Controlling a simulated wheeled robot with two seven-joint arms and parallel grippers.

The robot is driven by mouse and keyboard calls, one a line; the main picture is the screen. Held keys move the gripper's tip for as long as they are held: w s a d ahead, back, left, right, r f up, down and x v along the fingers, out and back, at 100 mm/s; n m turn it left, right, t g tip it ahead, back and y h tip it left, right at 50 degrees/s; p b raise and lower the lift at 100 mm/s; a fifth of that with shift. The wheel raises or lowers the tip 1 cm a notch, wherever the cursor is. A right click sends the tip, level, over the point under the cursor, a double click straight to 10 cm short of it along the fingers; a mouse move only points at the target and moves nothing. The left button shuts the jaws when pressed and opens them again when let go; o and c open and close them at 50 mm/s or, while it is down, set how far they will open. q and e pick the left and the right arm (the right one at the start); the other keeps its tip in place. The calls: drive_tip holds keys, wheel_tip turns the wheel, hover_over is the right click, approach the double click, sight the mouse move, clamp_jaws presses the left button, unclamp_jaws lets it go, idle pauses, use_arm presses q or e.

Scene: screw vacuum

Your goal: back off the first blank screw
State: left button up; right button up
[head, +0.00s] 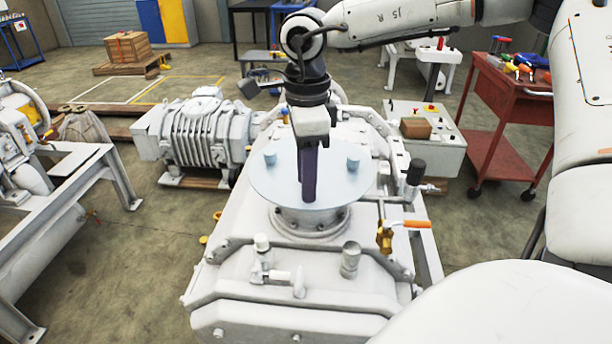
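A round pale blue-grey blank plate (262,186) lies on top of a short flanged neck (310,222) of the white vacuum machine. Two upright blue-grey cylindrical screws show on the plate: a left screw (270,158) and a right screw (352,163). My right gripper (308,195) points down over the plate's middle, between these screws and apart from both. Below its white body is one narrow dark purple bar, seen edge-on, so finger opening is hidden. I cannot tell whether its tip touches the plate. Anything behind the bar is hidden. My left gripper is not in view.
A valve with an orange handle (408,224) and a black-capped fitting (416,172) stand right of the plate. Small fittings (350,258) rise in front. A ribbed grey pump (205,135) is at left. A red tool cart (500,115) stands back right.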

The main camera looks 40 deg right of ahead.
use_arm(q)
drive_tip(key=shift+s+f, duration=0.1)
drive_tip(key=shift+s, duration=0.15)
use_arm(e)
drive_tip(key=shift+f, duration=0.2)
drive_tip(key=shift+c, duration=0.3)
clamp_jaws()
